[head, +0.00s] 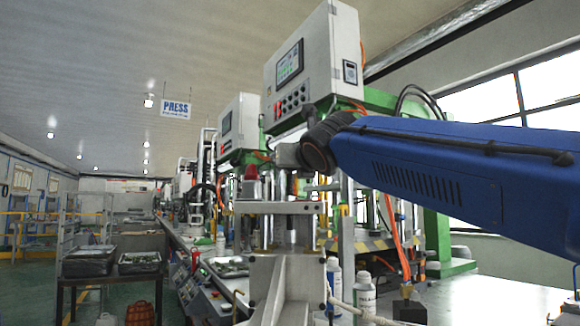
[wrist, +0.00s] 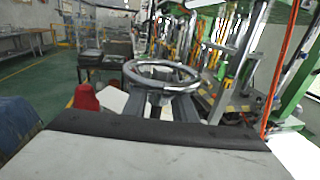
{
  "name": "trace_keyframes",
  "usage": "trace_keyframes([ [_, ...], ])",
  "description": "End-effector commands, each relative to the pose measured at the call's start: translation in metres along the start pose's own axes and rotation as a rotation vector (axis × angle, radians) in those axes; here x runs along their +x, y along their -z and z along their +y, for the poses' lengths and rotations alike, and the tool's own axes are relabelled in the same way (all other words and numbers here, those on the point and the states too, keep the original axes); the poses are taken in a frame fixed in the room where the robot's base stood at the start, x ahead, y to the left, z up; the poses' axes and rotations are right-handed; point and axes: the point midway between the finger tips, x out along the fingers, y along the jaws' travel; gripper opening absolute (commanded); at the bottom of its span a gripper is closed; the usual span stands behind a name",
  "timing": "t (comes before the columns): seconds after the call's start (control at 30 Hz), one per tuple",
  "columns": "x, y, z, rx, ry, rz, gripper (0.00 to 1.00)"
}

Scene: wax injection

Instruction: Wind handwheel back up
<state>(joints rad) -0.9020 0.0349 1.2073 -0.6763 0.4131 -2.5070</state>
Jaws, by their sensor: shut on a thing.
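The handwheel (wrist: 150,84) is a shiny metal ring, lying roughly flat just beyond my gripper in the wrist view. My gripper (wrist: 160,102) reaches up to its near rim with two dark grey fingers and is shut on it. The exact contact is small and partly hidden by the rim. In the head view I cannot make out the handwheel or the fingers clearly behind the end of my blue arm.
A red cap (head: 251,172) stands beside the press frame, left of my arm's end. White control boxes (head: 313,62) hang above. White bottles (head: 365,292) stand on the bench at lower right. Trays (head: 89,262) rest on a dark table at left, with open floor nearby.

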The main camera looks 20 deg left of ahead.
Motion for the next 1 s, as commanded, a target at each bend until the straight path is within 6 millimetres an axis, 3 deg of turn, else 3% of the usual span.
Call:
trace_keyframes([
  [0.13,0.001,0.001,0.001,0.000,0.000,0.001,0.02],
  [0.17,0.001,0.001,0.001,0.000,0.000,0.001,0.29],
  [0.2,0.000,0.000,0.001,0.000,0.000,0.000,0.39],
  [0.63,-0.007,-0.001,0.000,-0.001,0.000,-0.001,0.39],
  [1.0,-0.064,-0.001,0.000,-0.001,-0.001,-0.002,0.39],
])
